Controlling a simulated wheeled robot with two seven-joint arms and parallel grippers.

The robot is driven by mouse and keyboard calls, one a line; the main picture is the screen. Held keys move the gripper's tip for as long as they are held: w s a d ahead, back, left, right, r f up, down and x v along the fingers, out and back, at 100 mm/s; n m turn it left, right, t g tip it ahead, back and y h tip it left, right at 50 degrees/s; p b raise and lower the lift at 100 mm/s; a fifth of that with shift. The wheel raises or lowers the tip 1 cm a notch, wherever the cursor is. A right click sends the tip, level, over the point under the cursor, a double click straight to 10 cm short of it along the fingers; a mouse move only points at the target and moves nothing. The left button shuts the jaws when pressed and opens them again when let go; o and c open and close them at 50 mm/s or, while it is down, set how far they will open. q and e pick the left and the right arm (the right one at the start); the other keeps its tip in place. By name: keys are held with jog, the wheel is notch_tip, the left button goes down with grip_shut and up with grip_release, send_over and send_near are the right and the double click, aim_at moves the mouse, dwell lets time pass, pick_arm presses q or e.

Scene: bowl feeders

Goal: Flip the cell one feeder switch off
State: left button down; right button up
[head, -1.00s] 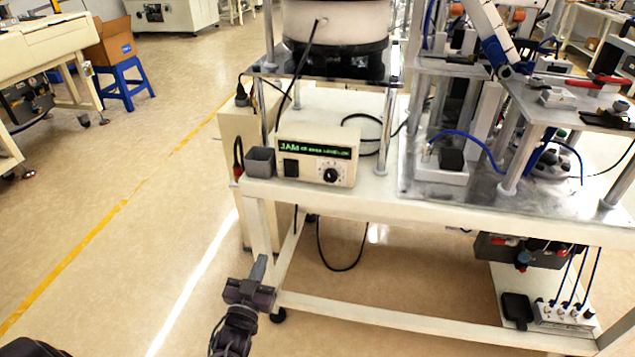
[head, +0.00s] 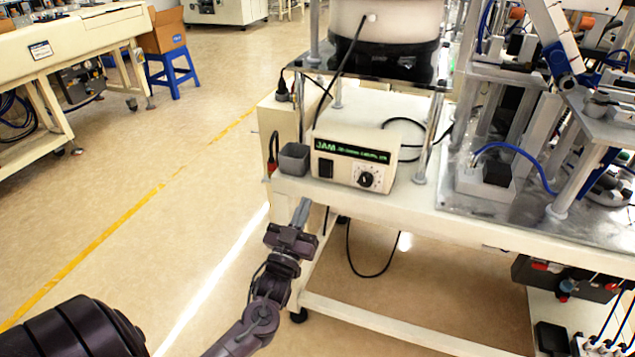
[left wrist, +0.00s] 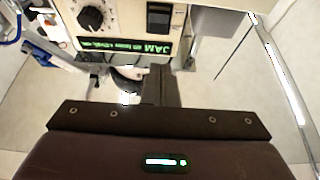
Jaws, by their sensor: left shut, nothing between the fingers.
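The feeder controller (head: 340,167) is a cream box on the front edge of the white bench. Its face has a lit green "JAM" display, a dial (head: 366,180) and a black rocker switch (head: 325,168) at the left. In the left wrist view the picture is inverted; the switch (left wrist: 159,18) shows near the top, right of the dial (left wrist: 91,18). My left gripper (head: 301,212) is shut and empty, pointing up, below and left of the switch and apart from it. Its closed fingers (left wrist: 160,84) point toward the panel in the wrist view. My right gripper is not in view.
Black cables hang nearby. The bench edge and legs stand near my left gripper; the floor to the left is clear.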

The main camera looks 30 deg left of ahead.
aim_at(323, 169)
pick_arm(q)
jog(key=w, duration=0.2)
jog(key=w+a, duration=0.1)
jog(key=w, duration=0.2)
jog(key=w+a+r, duration=0.1)
jog(key=w, duration=0.2)
jog(key=shift+w, duration=0.1)
jog(key=shift+w+a+f, duration=0.1)
jog(key=shift+w, duration=0.25)
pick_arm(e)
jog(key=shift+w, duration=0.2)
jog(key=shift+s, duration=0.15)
